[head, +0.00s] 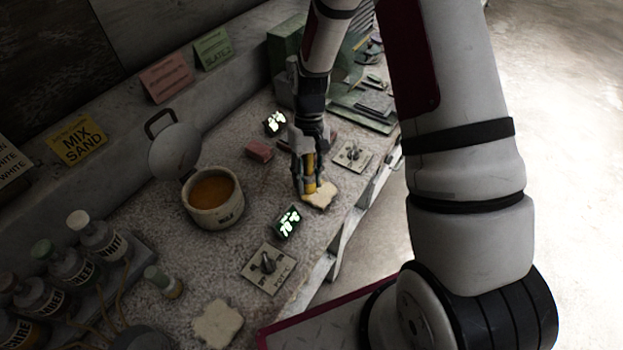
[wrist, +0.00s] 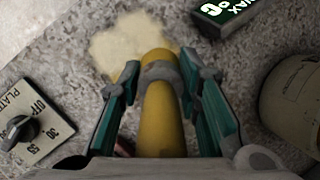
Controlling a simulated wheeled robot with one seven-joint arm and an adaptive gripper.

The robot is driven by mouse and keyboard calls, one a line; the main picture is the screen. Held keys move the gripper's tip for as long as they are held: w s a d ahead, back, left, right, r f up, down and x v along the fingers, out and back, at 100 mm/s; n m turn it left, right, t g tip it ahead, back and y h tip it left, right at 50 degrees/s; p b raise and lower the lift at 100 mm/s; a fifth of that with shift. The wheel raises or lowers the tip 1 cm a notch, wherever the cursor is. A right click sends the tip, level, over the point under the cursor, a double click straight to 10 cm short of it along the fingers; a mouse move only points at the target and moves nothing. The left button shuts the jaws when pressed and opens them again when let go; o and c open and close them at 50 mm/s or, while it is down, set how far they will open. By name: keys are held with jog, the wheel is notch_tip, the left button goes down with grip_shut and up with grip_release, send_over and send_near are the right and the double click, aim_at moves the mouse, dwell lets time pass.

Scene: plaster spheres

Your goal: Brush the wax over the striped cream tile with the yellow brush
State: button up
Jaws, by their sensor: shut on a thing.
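My gripper (head: 308,172) is shut on the yellow brush (head: 310,162), whose thick handle also shows between the fingers in the wrist view (wrist: 158,118). The brush points down, its lower end over or on a cream tile (head: 324,198) with an irregular outline. In the wrist view the tile (wrist: 118,45) lies beyond the brush end; I cannot tell whether they touch, and no stripes can be made out. The pot of amber wax (head: 213,191) stands open to the left of my gripper, with its grey lid (head: 174,148) tilted up behind it.
A second cream tile (head: 218,323) lies at the near end of the bench. A lit display (head: 287,221) and a dial plate (head: 268,267) lie near the brush; another dial (head: 352,155) is to its right. A reddish block (head: 259,151) sits behind. Bottles (head: 97,240) stand at left.

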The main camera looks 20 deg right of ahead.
jog(key=shift+w+a, duration=0.4)
jog(key=shift+w, duration=0.2)
jog(key=shift+s+d+r+p, duration=0.55)
jog(key=shift+s+d+r, duration=0.05)
jog(key=shift+s+r, duration=0.25)
jog(key=shift+f, duration=0.1)
jog(key=shift+r+p, duration=0.35)
jog(key=shift+r, duration=0.9)
